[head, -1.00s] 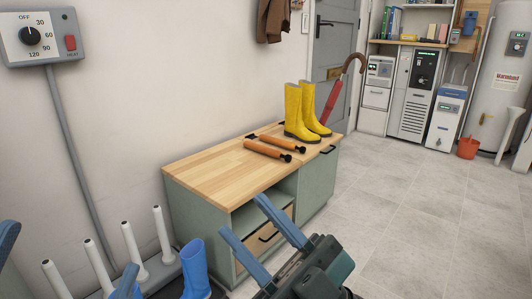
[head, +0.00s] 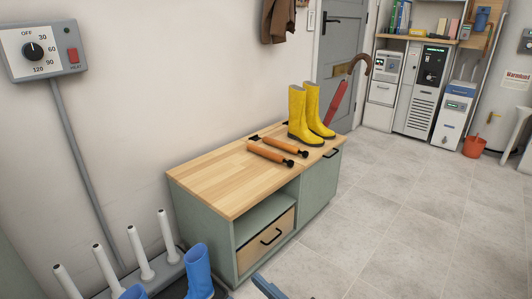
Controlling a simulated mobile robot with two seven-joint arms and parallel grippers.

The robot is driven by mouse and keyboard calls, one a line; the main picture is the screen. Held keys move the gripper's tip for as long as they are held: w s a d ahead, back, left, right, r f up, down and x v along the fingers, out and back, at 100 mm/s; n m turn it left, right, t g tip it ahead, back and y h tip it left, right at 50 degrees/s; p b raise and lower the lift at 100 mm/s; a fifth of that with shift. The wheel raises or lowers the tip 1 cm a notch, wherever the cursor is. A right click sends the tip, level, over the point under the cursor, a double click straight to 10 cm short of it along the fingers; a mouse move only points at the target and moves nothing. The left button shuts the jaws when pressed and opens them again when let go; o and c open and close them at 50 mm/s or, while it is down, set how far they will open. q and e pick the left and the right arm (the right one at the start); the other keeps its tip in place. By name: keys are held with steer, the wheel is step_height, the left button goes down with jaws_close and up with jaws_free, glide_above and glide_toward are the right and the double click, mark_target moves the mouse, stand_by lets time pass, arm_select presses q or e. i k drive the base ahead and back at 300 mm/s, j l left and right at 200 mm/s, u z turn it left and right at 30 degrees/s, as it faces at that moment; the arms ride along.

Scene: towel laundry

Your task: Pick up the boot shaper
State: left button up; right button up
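Two boot shapers, orange-brown rods with black ends, lie side by side on the wooden bench top (head: 215,187). The nearer boot shaper (head: 270,153) and the farther boot shaper (head: 285,146) are both free of any gripper. A piece of a blue finger of my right gripper (head: 268,287) shows at the bottom edge, well below and apart from the shapers. The rest of that gripper is out of the picture, so its opening cannot be seen. My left gripper is not in view.
Yellow boots (head: 298,118) stand upright just behind the shapers. The green bench (head: 202,221) has an open shelf and a drawer (head: 265,242). White pegs (head: 138,250) and a blue boot (head: 198,270) stand at lower left. Tiled floor (head: 400,220) to the right is clear.

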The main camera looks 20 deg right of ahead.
mark_target(278, 158)
steer(key=i+l+u, duration=0.15)
steer(key=l, duration=0.2)
steer(key=i+l+u, duration=0.1)
steer(key=l, duration=0.3)
steer(key=i+l+u, duration=0.15)
steer(key=l, duration=0.25)
steer(key=i+l+u, duration=0.15)
steer(key=l, duration=0.3)
steer(key=i+l+u, duration=0.1)
steer(key=l, duration=0.35)
steer(key=i+l+u, duration=0.15)
steer(key=i+l, duration=0.3)
steer(key=i, duration=0.15)
